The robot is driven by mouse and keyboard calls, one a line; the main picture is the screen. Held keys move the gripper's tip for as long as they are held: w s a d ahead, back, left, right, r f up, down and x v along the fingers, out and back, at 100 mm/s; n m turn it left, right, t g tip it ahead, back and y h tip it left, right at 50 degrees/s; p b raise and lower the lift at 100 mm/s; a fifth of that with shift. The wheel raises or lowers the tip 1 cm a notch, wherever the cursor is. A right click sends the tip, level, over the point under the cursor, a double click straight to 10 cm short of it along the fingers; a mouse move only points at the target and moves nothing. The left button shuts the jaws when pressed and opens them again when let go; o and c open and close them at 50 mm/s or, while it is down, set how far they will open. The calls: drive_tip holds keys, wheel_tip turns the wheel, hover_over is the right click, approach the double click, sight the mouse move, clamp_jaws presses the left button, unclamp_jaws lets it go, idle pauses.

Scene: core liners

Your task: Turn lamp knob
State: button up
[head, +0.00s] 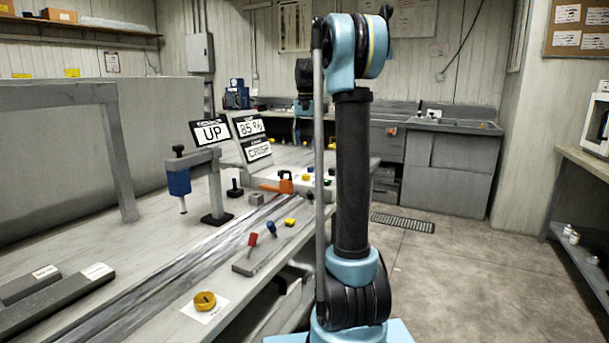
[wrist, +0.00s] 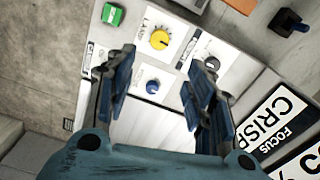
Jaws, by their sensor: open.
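In the wrist view a yellow round knob (wrist: 159,40) sits on a white plate, with a small label beside it that seems to read LAMP. A blue knob (wrist: 152,87) and a dark knob (wrist: 212,62) are on plates near it. My gripper (wrist: 161,62) is open and empty. Its two blue fingers are spread, and the yellow knob appears just beyond the gap between the tips, with the blue knob between the fingers. No contact shows. In the head view my arm hides part of the knob panel (head: 270,180).
A green button (wrist: 113,15) is left of the yellow knob. Signs reading UP (head: 211,132), 85% (head: 250,126) and CRISP (head: 257,150) stand behind the panel. Another yellow knob (head: 204,300) lies at the front.

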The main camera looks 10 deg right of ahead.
sight(306, 174)
wheel_tip(306, 174, down, 14)
drive_tip(key=shift+r, duration=0.2)
idle(0.4)
drive_tip(key=c, duration=1.1)
